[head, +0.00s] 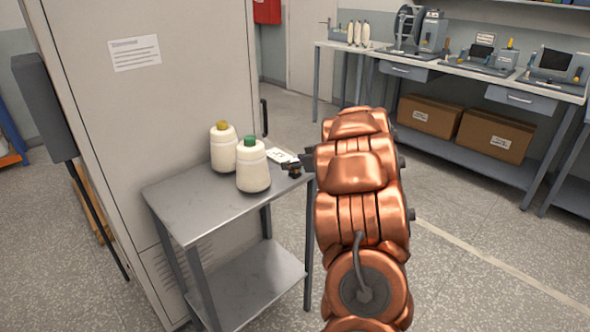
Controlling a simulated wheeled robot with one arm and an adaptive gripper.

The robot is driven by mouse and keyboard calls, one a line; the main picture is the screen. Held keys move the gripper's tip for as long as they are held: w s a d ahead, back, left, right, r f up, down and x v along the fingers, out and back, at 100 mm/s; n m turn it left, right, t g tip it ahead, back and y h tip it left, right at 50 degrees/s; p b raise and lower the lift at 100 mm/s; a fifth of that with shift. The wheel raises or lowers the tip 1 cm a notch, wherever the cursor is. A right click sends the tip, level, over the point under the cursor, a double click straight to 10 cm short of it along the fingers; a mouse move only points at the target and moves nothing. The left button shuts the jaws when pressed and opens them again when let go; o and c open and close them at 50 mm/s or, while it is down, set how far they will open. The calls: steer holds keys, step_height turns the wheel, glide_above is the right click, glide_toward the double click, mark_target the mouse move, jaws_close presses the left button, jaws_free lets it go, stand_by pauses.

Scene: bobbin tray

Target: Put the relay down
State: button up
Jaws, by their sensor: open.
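The copper-coloured arm reaches to the right edge of the grey metal side table (192,203). My gripper (301,164) is small and dark there, mostly hidden behind the arm, and its jaws are open. A small dark brown block (294,172) shows at the gripper, low over or on the tabletop near its back right edge. It may be the relay, but it is too small to tell for sure. I cannot tell whether the fingers touch it.
Two cream bobbins stand on the table, one with a yellow top (222,150) and one with a green top (253,168). A white card (281,156) lies behind them. A tall cabinet (160,110) borders the table's left. The tabletop's front is clear.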

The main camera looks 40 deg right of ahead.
steer(key=shift+r, duration=0.1)
jaws_close()
stand_by(0.4)
